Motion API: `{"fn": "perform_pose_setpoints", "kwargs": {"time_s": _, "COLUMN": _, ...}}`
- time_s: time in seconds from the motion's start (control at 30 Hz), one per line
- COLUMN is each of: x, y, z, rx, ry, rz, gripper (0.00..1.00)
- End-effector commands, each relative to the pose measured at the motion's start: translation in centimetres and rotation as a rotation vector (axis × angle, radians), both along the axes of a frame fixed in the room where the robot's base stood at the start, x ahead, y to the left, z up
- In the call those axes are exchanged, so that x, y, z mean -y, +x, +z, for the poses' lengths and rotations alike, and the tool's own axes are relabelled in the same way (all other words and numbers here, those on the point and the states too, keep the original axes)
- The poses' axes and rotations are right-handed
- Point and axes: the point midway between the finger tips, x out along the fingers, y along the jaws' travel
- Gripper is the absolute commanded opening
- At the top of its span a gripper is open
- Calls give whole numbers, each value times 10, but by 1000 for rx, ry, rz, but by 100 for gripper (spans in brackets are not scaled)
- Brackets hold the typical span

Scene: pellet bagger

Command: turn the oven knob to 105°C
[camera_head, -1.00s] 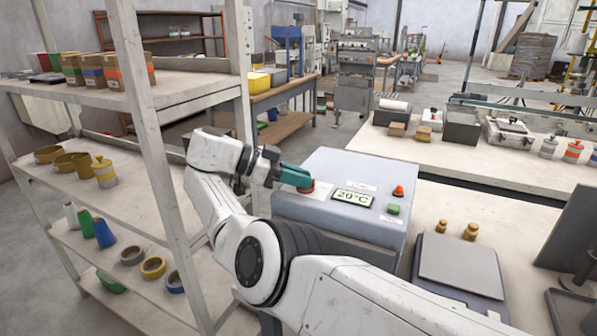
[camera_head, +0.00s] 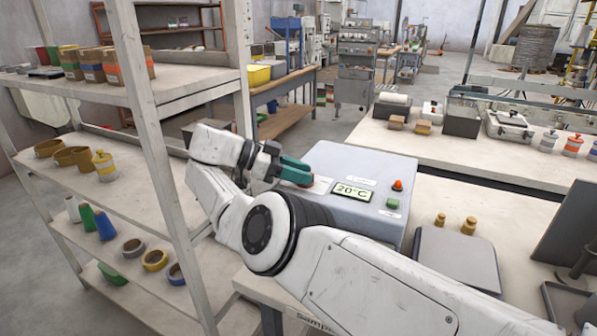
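The oven is a grey-blue box (camera_head: 335,158) on the bench, right of my gripper. Its display (camera_head: 354,191) reads 20°C. A red round part (camera_head: 304,183), which looks like the knob, shows just under my gripper's fingertips and is mostly covered by them. My gripper (camera_head: 298,170) has green fingers that reach right over the oven's left end. From this angle I cannot tell whether the fingers are closed on the red part or only beside it. My arm hides the oven's lower front.
A red-orange button (camera_head: 398,185) and a green button (camera_head: 392,203) sit right of the display. A shelf post (camera_head: 165,150) stands close left of my arm.

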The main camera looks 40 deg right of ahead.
Motion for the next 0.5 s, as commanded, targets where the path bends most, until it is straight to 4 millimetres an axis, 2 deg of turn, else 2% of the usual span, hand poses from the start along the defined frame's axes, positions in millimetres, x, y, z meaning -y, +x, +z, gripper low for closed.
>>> {"fn": "perform_pose_setpoints", "kwargs": {"time_s": 0.33, "x": 0, "y": 1, "z": 5, "rx": 3, "ry": -2, "rz": 1, "gripper": 38}}
{"fn": "perform_pose_setpoints", "kwargs": {"time_s": 0.5, "x": 0, "y": 1, "z": 27, "rx": 4, "ry": -3, "rz": -1, "gripper": 38}}
